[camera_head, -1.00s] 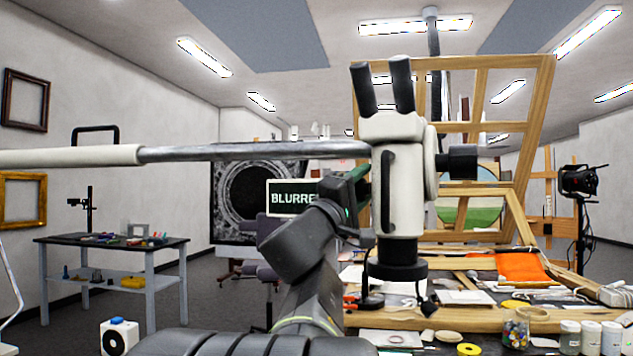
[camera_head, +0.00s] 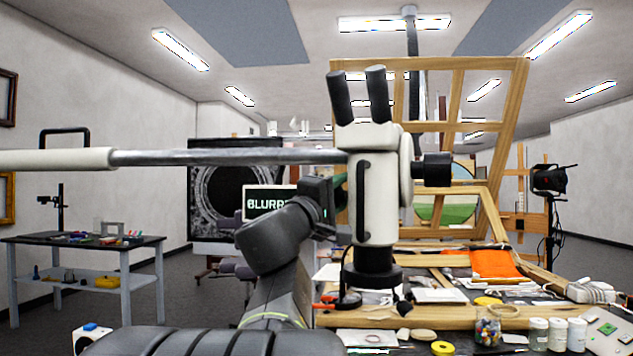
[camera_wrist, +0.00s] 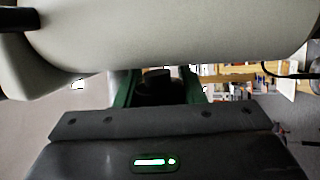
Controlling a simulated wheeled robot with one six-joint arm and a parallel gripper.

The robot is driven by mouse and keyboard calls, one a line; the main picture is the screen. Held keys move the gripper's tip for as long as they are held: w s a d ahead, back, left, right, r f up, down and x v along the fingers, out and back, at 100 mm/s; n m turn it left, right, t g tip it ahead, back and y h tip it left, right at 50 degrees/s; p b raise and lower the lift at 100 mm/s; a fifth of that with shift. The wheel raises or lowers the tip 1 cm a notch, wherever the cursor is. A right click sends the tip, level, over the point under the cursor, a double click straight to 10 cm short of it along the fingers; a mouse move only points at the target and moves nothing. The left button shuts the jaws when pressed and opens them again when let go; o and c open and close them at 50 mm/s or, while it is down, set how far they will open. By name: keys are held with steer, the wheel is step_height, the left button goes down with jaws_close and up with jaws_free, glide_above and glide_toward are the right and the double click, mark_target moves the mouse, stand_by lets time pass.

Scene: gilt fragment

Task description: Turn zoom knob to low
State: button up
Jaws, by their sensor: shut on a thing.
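A white microscope (camera_head: 377,190) with two black eyepieces hangs from a long horizontal boom (camera_head: 220,157). A large black knob (camera_head: 435,170) sticks out on its right side. My gripper (camera_head: 338,193) is at the left side of the microscope body. In the wrist view my gripper (camera_wrist: 160,88) has its two green fingers on either side of a dark round knob (camera_wrist: 158,85), just below the white housing (camera_wrist: 170,35), and is shut on it. The knob's markings and setting do not show. In the head view this knob is hidden by my gripper.
A screen (camera_head: 270,203) behind my arm shows partly covered text starting "BLURR". A workbench with a wooden frame (camera_head: 450,318), jars and tools lies below and right of the microscope.

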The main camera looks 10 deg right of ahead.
steer(key=g+y+p, duration=0.1)
steer(key=p, duration=0.2)
steer(key=shift+w+r+n, duration=0.1)
steer(key=shift+r+n, duration=0.05)
steer(key=shift+n, duration=0.15)
steer(key=shift+f+g+y+p, duration=0.3)
steer(key=shift+f+y+p, duration=0.2)
steer(key=shift+y, duration=0.1)
steer(key=o, duration=0.7)
steer(key=b+v, duration=0.1)
steer(key=v, duration=1.2)
steer(key=shift+s+a, duration=0.25)
steer(key=shift+a, duration=0.05)
steer(key=shift+d, duration=0.1)
